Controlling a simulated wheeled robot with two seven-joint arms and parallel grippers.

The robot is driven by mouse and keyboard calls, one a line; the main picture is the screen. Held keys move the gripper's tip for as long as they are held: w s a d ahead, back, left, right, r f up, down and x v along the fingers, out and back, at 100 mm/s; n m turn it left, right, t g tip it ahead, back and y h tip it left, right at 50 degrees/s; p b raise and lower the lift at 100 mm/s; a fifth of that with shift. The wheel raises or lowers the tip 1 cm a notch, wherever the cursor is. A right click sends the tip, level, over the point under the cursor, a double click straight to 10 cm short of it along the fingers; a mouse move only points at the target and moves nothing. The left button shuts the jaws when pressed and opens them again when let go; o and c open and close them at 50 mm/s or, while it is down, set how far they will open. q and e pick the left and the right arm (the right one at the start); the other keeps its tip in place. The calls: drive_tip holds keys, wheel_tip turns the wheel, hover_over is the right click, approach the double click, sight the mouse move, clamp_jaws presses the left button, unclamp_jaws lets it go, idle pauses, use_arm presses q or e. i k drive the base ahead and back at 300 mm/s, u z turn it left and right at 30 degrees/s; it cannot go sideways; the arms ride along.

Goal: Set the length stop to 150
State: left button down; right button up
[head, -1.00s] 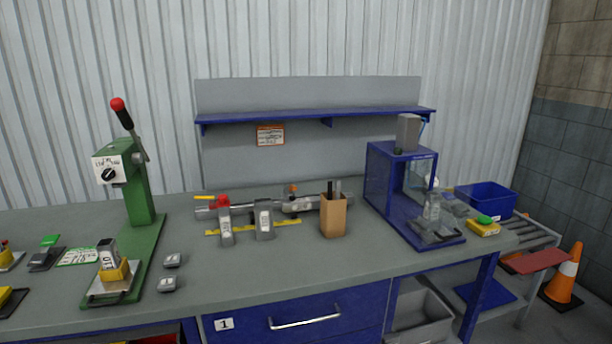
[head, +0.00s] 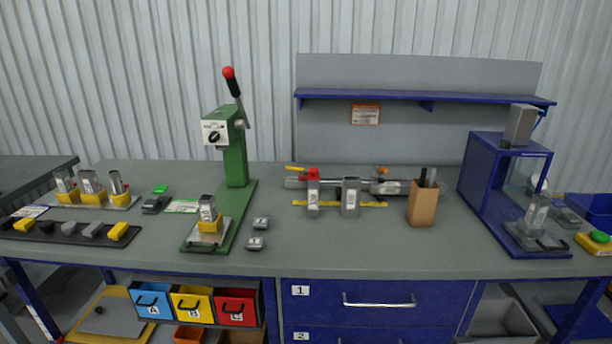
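The length stop appears to be the low metal rail assembly (head: 335,183) on the middle of the bench. A yellow scale strip (head: 376,204) runs along its front; its numbers are too small to read. Neither of my grippers is in view.
A green lever press (head: 234,160) stands left of the rail. A brown pen holder (head: 422,204) stands close in front of the rail's right end. A blue-framed machine (head: 485,185) is at the right. Bench (head: 340,240) in front of the rail is clear.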

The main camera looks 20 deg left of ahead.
sight(301, 178)
drive_tip(key=z, duration=0.65)
drive_tip(key=i, duration=1.65)
drive_tip(key=u, duration=2.2)
